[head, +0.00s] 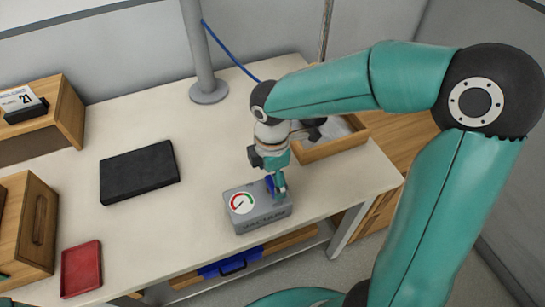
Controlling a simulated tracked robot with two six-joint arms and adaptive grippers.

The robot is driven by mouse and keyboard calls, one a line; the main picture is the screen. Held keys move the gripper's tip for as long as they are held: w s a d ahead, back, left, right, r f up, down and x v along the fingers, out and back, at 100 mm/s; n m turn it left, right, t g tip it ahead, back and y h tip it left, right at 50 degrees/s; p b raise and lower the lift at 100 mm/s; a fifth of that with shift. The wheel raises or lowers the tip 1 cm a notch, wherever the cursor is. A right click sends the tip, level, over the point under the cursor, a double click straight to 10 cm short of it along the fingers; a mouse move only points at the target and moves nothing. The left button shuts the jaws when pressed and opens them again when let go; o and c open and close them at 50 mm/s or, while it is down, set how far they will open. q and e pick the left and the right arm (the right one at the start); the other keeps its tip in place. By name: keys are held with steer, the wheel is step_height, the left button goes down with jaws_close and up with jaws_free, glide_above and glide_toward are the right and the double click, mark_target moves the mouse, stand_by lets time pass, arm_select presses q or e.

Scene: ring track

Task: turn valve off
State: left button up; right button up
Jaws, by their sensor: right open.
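A grey box marked VACUUM (262,218) sits near the front edge of the table, with a round red, white and green gauge (242,203) on its top. A small blue valve handle (269,184) shows on the top of the box, partly hidden by my right gripper. My right gripper (279,190) points down at the handle from above and is open. I cannot tell whether its fingers touch the handle or stand around it. My left gripper is not in view.
A black flat case (139,172) and a red tray (81,269) lie to the left, beside wooden boxes (38,225). A grey post (203,60) stands at the back. A wooden tray (335,146) lies behind my right arm. The middle of the table (190,215) is clear.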

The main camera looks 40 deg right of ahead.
mark_target(272, 183)
step_height(272, 183, up, 10)
steer(key=shift+f, duration=0.15)
stand_by(0.6)
